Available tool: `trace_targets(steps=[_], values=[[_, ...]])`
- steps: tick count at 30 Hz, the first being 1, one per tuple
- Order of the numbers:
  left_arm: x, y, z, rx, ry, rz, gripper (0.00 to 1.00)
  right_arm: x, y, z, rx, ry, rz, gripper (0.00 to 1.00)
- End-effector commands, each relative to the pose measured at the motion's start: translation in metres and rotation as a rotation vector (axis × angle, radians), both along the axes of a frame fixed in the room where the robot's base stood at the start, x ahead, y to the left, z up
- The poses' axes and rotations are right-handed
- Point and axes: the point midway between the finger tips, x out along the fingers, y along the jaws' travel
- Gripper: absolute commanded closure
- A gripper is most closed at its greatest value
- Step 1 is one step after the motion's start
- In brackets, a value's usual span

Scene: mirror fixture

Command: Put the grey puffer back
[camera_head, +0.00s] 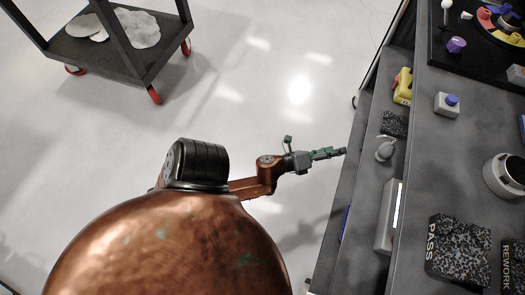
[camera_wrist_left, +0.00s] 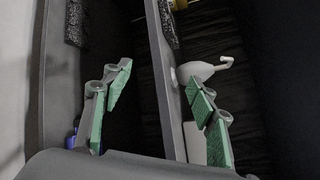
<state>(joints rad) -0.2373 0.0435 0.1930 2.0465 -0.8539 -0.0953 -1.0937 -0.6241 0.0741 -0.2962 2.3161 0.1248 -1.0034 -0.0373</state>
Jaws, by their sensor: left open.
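The grey puffer (camera_head: 385,150), a pale bulb with a thin nozzle, sits on the lower grey surface beside the higher bench top. It also shows in the left wrist view (camera_wrist_left: 198,70), just beyond the right-hand finger. My left gripper (camera_head: 332,153) reaches in from the left, its green-padded fingers apart and empty, a little left of the puffer. In the left wrist view my left gripper (camera_wrist_left: 158,85) is open, with a grey upright edge beyond and between its fingers. My right gripper is not in view.
A black speckled pad (camera_head: 395,124) and a yellow object (camera_head: 403,86) lie behind the puffer; a pale box (camera_head: 390,218) is in front. The bench top holds PASS (camera_head: 458,250) and REWORK (camera_head: 514,265) blocks. A dark cart (camera_head: 115,55) stands on open floor.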

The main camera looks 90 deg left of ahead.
Motion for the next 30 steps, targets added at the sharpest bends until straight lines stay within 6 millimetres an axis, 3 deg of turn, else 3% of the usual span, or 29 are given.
trace_targets(steps=[2, 5, 6, 10, 15, 18, 30], values=[[-0.039, -0.010, -0.050, -0.426, 0.045, 0.140, 0.47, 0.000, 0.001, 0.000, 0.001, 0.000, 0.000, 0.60], [-0.095, -0.046, -0.119, -0.941, 0.141, 0.365, 0.47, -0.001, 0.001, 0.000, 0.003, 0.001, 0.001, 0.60], [-0.118, -0.067, -0.143, -1.108, 0.188, 0.456, 0.47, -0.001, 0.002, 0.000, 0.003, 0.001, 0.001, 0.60], [-0.187, -0.139, -0.194, -1.512, 0.346, 0.740, 0.47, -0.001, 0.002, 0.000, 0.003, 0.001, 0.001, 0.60], [-0.250, -0.210, -0.215, -1.774, 0.505, 1.011, 0.47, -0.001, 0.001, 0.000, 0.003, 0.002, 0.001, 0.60], [-0.267, -0.232, -0.217, -1.833, 0.551, 1.087, 0.47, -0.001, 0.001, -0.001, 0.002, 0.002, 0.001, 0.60], [-0.273, -0.238, -0.218, -1.849, 0.566, 1.113, 0.47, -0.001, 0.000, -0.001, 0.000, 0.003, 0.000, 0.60]])
